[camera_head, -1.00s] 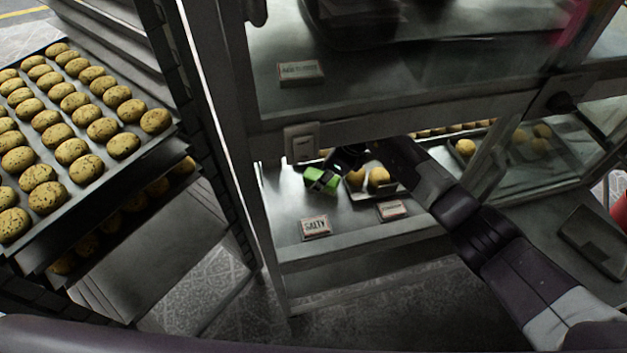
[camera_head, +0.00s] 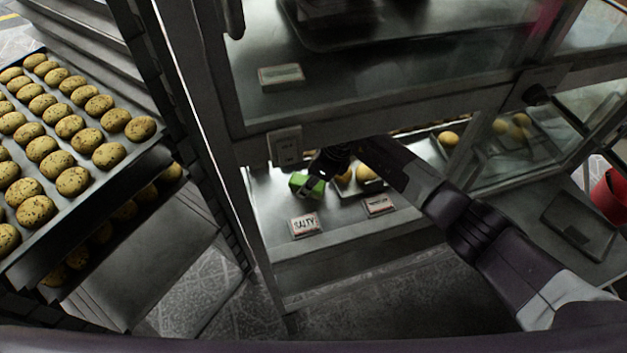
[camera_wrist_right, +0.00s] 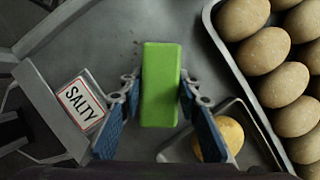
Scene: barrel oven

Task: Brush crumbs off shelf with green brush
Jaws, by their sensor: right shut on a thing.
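The green brush (camera_head: 306,186) is inside the glass case, on or just above the lower shelf (camera_head: 270,214), beside the SALTY sign. My right arm reaches in from the right, and my right gripper (camera_head: 318,178) is shut on the brush. In the right wrist view the green brush (camera_wrist_right: 160,85) lies between the blue finger pads of my right gripper (camera_wrist_right: 158,118). A few small dark crumbs (camera_wrist_right: 137,50) show on the shelf just left of the brush's far end. My left gripper is not in view.
The SALTY sign (camera_wrist_right: 80,103) stands close to the left finger. A tray of buns (camera_wrist_right: 222,52) and a small tray with one bun (camera_wrist_right: 217,138) are on the right. A cookie rack (camera_head: 140,158) stands left of the case. A red object (camera_head: 608,195) is at far right.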

